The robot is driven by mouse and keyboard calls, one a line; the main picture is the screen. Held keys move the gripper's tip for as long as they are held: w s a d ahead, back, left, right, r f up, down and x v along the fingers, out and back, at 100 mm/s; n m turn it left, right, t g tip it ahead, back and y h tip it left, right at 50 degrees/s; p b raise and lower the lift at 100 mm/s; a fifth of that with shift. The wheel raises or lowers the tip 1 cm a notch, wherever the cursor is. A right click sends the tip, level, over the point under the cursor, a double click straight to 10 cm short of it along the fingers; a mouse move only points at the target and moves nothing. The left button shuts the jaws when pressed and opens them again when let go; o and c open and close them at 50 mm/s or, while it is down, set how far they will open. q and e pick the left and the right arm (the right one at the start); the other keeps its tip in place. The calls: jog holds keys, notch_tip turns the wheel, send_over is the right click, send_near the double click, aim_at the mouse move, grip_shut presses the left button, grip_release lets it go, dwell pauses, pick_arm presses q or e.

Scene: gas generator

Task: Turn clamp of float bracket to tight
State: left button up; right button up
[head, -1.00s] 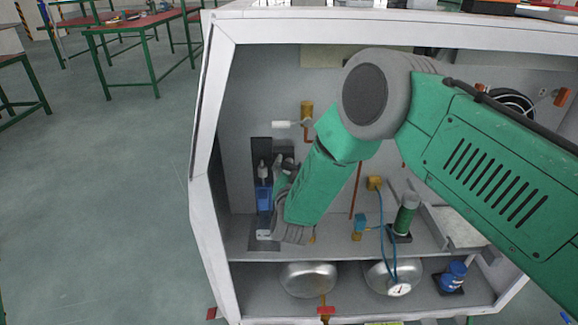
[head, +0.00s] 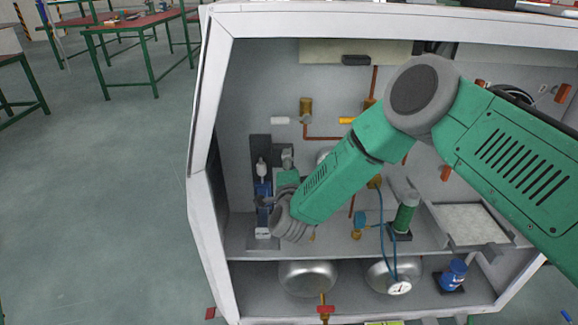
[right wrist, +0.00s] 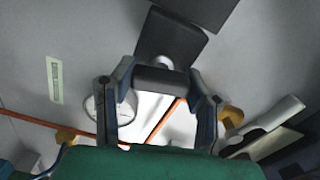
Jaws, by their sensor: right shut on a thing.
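The float bracket (head: 261,147) is a dark upright plate at the left of the cabinet's back wall. A blue part with a white top (head: 262,185) stands in front of it. My right gripper (head: 268,197) reaches in from the right at the bracket, and my wrist hides part of it. In the right wrist view, the two fingers of my right gripper (right wrist: 162,85) are shut on a dark grey block, the clamp (right wrist: 160,80), with a darker plate behind it. The clamp's angle is hard to tell in the head view. My left gripper is not in view.
The white cabinet (head: 211,160) frames the work area closely on the left. A green cylinder (head: 405,215), a blue hose with a gauge (head: 400,288) and silver tanks (head: 307,278) stand right and below.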

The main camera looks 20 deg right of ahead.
jog(key=shift+s+f+m, duration=0.1)
jog(key=shift+f+m, duration=0.15)
jog(key=shift+m, duration=0.85)
jog(key=shift+f+b, duration=0.1)
jog(key=shift+b, duration=0.2)
jog(key=o, duration=1.2)
jog(key=shift+s, duration=0.1)
jog(key=v, duration=1.1)
jog(key=shift+s+a, duration=0.15)
jog(key=shift+s, duration=0.2)
